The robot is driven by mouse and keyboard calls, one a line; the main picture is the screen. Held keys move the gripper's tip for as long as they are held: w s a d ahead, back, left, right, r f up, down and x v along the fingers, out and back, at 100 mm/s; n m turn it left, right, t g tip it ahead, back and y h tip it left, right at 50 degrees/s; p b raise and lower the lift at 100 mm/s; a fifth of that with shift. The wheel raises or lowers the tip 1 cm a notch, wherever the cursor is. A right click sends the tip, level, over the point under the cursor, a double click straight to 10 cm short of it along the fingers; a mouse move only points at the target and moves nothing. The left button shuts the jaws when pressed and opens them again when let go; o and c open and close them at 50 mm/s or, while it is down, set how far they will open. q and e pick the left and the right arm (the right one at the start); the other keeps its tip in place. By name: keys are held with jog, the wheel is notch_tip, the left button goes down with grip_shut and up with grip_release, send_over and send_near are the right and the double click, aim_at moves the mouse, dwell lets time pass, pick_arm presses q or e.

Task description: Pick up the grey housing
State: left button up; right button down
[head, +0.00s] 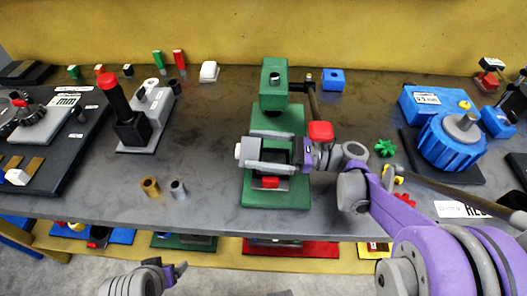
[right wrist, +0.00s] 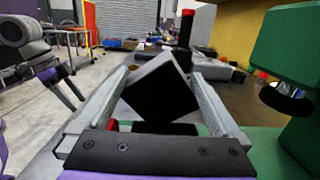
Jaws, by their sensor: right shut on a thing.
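The grey housing (head: 251,150) is a small light-grey block at the green press in the middle of the bench. In the right wrist view the block (right wrist: 158,88) sits tilted between the fingertips, with a dark face toward the camera. My right gripper (head: 262,155) reaches in from the right, its grey fingers on both sides of the block; it is shut on it. The fingers hide part of the housing, and I cannot tell whether it touches the press. My left gripper (head: 176,271) is low at the front, off the bench edge, open and empty.
The green press (head: 275,85) stands just behind, its lever with a red knob (head: 320,131) close to my right gripper. A blue machine (head: 445,140) is at the right. A black post with a red top (head: 120,105) and two small bushings (head: 164,187) are at the left.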

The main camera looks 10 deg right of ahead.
jog(key=shift+s+a+f+g+h, duration=0.15)
jog(key=shift+f+h, duration=0.1)
jog(key=shift+f, duration=0.2)
jog(key=shift+s+a+f+g+h, duration=0.15)
jog(key=shift+f+h, duration=0.1)
jog(key=shift+f, duration=0.2)
jog(key=shift+d, duration=0.75)
jog(key=v, duration=0.7)
jog(key=p+v, duration=0.1)
jog(key=v, duration=0.6)
jog(key=shift+d+r, duration=0.2)
jog(key=shift+d, duration=0.15)
jog(key=shift+p+v, duration=0.75)
jog(key=shift+d+f, duration=0.1)
jog(key=shift+d, duration=0.2)
jog(key=shift+c, duration=1.6)
grip_release()
